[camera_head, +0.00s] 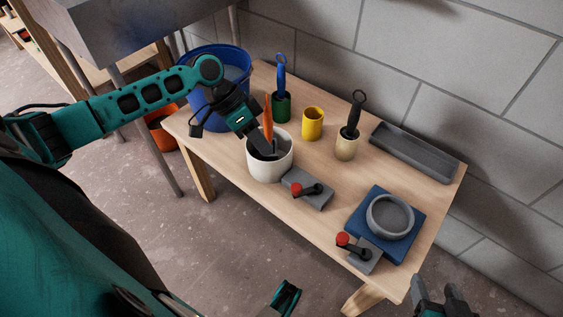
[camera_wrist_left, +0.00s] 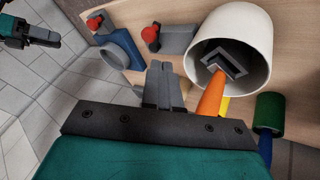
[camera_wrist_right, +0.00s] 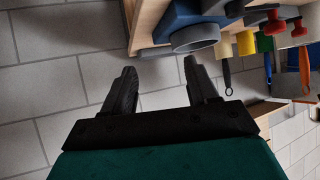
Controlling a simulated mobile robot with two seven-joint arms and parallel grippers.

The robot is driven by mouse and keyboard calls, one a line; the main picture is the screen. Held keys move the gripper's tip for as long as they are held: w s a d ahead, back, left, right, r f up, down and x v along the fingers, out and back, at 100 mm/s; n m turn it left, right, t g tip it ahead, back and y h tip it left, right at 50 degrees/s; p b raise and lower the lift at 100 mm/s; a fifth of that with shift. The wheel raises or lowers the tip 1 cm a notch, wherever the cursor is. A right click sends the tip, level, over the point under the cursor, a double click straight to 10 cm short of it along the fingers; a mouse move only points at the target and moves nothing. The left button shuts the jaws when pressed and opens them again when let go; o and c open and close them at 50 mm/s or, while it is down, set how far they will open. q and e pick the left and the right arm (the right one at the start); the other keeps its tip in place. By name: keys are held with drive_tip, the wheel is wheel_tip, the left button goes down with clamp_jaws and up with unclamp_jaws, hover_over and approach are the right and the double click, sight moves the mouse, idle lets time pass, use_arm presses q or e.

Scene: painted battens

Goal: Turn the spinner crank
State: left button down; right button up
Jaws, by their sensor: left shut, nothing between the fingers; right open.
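Two grey crank boxes with red knobs stand on the bench. One crank (camera_head: 308,190) is beside the white pot (camera_head: 268,168); the other crank (camera_head: 358,250) is beside a blue base (camera_head: 407,250) carrying a grey ring (camera_head: 390,217). Which one is the spinner's I cannot tell. An orange-handled tool (camera_head: 267,118) stands in the pot. My left gripper (camera_head: 264,149) is shut and empty at the pot; in the left wrist view its fingers (camera_wrist_left: 164,82) are just left of the pot. My right gripper (camera_head: 446,292) is open and empty, off the bench's near right end.
Behind the pot stand a green cup (camera_head: 281,107) with a blue-handled tool, a yellow cup (camera_head: 312,124) and a beige cup (camera_head: 346,147) with a black-handled tool. A grey tray (camera_head: 412,152) lies near the wall. A blue bucket (camera_head: 232,56) is at the far left.

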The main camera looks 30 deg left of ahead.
use_arm(q)
drive_tip(key=b, duration=0.3)
approach(307, 189)
wheel_tip(307, 189, down, 2)
drive_tip(key=shift+s+f, duration=0.35)
drive_tip(key=shift+f, duration=0.15)
use_arm(e)
drive_tip(key=shift+w+a+f, duration=0.15)
drive_tip(key=shift+a+f, duration=0.15)
drive_tip(key=shift+f, duration=0.45)
drive_tip(key=shift+r, duration=0.1)
use_arm(q)
drive_tip(key=shift+s+d+n+p, duration=0.2)
drive_tip(key=shift+s+n+p, duration=0.15)
drive_tip(key=shift+p, duration=0.3)
use_arm(e)
drive_tip(key=shift+w+a+r+n+y, duration=0.1)
drive_tip(key=shift+a+r+n+y, duration=0.2)
drive_tip(key=shift+a+y, duration=0.1)
